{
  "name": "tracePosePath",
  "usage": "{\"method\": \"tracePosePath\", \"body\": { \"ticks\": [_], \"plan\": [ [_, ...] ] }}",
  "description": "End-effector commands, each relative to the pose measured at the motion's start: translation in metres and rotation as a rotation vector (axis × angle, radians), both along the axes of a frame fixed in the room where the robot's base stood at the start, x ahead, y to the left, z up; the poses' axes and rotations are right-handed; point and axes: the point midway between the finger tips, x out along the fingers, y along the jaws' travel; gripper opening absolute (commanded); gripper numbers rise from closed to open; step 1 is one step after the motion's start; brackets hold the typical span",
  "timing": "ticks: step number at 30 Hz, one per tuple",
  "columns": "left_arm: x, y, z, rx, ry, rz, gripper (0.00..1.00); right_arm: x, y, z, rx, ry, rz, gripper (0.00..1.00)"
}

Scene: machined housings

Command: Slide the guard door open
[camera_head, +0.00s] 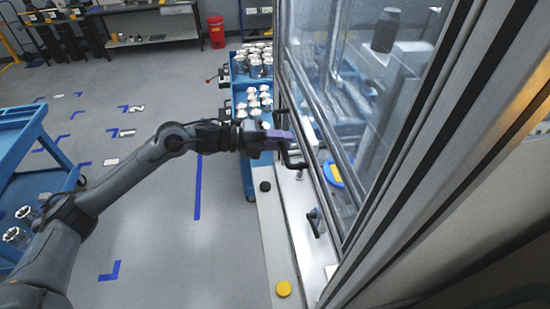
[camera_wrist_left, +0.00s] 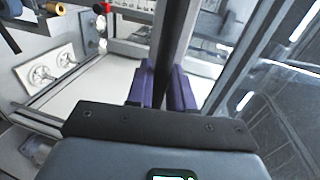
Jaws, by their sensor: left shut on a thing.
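The guard door (camera_head: 352,110) is a tall glazed panel in a grey frame on the right in the head view. Its dark bar handle (camera_head: 293,161) stands off the frame edge. My left gripper (camera_head: 284,139), with purple fingers, reaches in from the left and is shut on the handle. In the left wrist view the dark handle bar (camera_wrist_left: 179,35) runs upright between the two purple fingers (camera_wrist_left: 167,88). The gripper covers part of the handle. My right gripper is not in view.
A blue cart (camera_head: 241,99) with several metal parts stands beyond my left gripper. A white ledge (camera_head: 304,225) with a yellow button (camera_head: 283,289) and a black knob (camera_head: 265,186) runs along the machine. Another blue cart (camera_head: 38,150) is at left. The floor between is open.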

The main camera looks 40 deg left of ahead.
Motion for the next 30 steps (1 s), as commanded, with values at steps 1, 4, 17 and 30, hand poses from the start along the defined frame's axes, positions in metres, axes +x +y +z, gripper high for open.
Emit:
{"method": "tracePosePath", "body": {
  "ticks": [1, 4, 17, 30],
  "plan": [
    [0.001, 0.002, 0.011, 0.001, -0.002, -0.003, 0.00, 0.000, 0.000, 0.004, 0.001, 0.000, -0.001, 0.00],
    [0.001, 0.004, 0.022, 0.000, -0.001, -0.005, 0.00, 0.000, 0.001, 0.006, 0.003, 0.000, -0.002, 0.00],
    [0.002, 0.007, 0.031, -0.002, -0.001, -0.008, 0.00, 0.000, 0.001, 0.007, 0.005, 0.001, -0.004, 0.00],
    [0.002, 0.007, 0.031, -0.001, 0.000, -0.007, 0.38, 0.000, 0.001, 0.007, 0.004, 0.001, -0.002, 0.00]
  ]
}}
